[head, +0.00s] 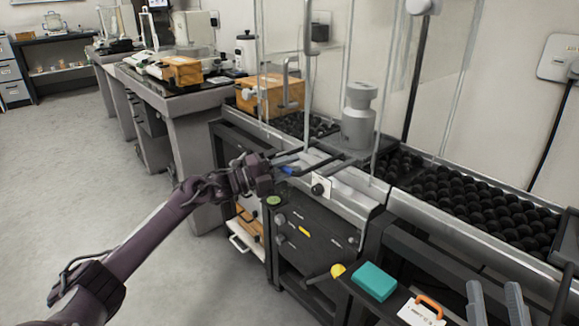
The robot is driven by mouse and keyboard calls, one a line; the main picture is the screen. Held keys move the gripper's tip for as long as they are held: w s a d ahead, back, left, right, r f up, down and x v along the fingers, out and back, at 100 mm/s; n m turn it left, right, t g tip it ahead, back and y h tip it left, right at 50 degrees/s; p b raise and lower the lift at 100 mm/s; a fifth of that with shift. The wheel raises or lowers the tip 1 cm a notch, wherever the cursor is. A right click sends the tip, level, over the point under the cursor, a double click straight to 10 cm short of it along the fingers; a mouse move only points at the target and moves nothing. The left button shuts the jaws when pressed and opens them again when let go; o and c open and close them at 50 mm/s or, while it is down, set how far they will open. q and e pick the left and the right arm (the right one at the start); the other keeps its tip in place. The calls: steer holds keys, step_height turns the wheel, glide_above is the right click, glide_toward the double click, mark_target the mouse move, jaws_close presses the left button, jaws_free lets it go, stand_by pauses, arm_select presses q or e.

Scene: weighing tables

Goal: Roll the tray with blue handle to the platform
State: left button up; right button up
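A blue handle (287,170) shows right at the fingers of my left gripper (292,162), at the front edge of the weighing bench. Whether the fingers are closed on it is too small and covered to tell. A dark grey tray (378,150) lies behind the gripper inside a clear-walled frame and bears a large grey weight (358,118). The joint between handle and tray is partly hidden by my gripper. I cannot make out for sure which surface is the platform. My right gripper (495,303) shows at the bottom right, its two grey fingers apart and empty.
Black ball rollers (470,200) fill the bench to the right, and more lie to the left by a wooden box (270,96). Clear panels and metal posts stand around the weight. A teal block (374,282) and an orange-handled item (424,310) lie in front. Floor at left is free.

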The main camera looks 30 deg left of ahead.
arm_select(q)
steer(key=shift+o, duration=0.7)
